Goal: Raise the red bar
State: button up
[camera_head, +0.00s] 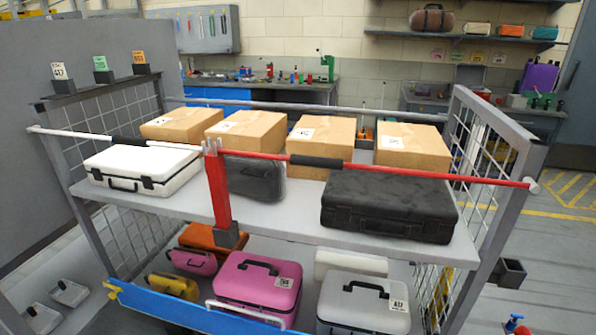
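The red bar (420,172) runs across the front of a rack's upper shelf, from a forked bracket near the middle to the right end post. It carries a black grip sleeve (316,162) and has a pale tip at its right end. It looks nearly level, in front of the cases and boxes. A red upright post (218,190) stands under the forked bracket (210,146), on a grey block. A white bar (80,134) with its own black sleeve continues to the left. My gripper is not in view.
Behind the bars, the upper shelf (275,225) holds a white case (140,169), a dark case (255,178), a black case (390,205) and several cardboard boxes. A pink case (257,285) and a silver case (362,305) are below. Mesh sides and posts flank the rack.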

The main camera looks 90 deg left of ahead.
aim_at(300, 160)
jog(key=u, duration=2.95)
jog(key=k+j+u, duration=0.15)
jog(key=i+l, duration=0.05)
